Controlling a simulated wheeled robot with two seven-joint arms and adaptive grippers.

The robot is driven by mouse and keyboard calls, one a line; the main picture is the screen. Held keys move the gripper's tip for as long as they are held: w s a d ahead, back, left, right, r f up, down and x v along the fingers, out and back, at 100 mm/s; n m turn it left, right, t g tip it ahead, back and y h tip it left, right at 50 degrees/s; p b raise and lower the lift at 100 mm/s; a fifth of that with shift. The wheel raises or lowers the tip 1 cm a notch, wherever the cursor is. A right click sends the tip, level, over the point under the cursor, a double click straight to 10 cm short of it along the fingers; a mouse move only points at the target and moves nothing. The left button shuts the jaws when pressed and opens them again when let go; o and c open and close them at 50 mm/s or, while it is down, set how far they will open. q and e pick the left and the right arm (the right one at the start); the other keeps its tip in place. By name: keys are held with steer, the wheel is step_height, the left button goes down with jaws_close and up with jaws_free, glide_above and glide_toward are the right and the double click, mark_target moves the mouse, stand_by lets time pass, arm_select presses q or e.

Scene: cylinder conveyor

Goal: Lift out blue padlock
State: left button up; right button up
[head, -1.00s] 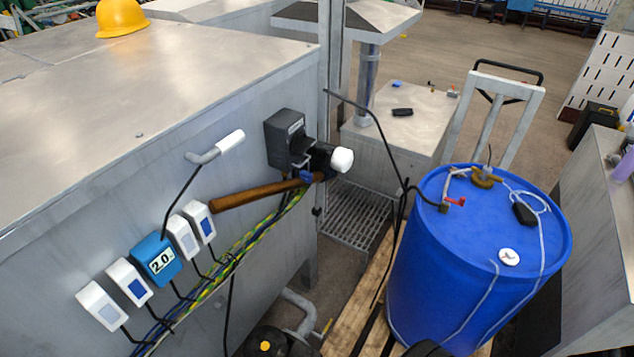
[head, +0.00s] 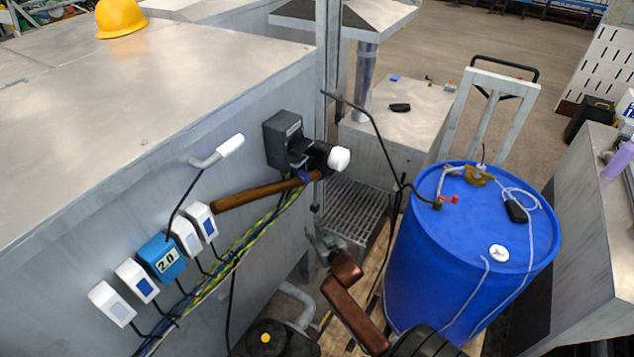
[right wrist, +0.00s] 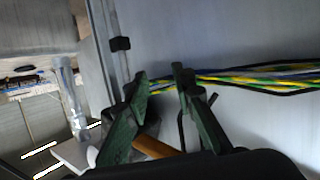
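The blue padlock (head: 304,174) is a small blue patch under the dark grey box (head: 284,140) on the side of the metal cabinet. The mallet's wooden handle (head: 262,192) and black head partly cover it. My right gripper (head: 322,240) is below and slightly right of the padlock, apart from it. In the right wrist view its two green fingers (right wrist: 160,76) are spread with nothing between the tips. The wooden handle (right wrist: 155,147) shows beyond them there. I cannot make out the padlock in that view. My left gripper is not in view.
The mallet's white-faced head (head: 339,159) sticks out beside the padlock. Yellow-green cables (head: 250,233) run along the cabinet side below the handle. A blue drum (head: 440,260) stands to the right, with a black hose (head: 375,125) arching beside it. A metal grate (head: 350,210) lies between.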

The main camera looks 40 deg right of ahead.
mark_target(307, 173)
step_height(307, 173, up, 23)
steer(key=d+m+t+h+p, duration=0.1)
steer(key=t+h, duration=0.1)
steer(key=t, duration=0.2)
steer(key=p+x, duration=0.1)
steer(key=x, duration=0.6)
steer(key=shift+w, duration=0.35)
steer(key=shift+c, duration=0.6)
jaws_close()
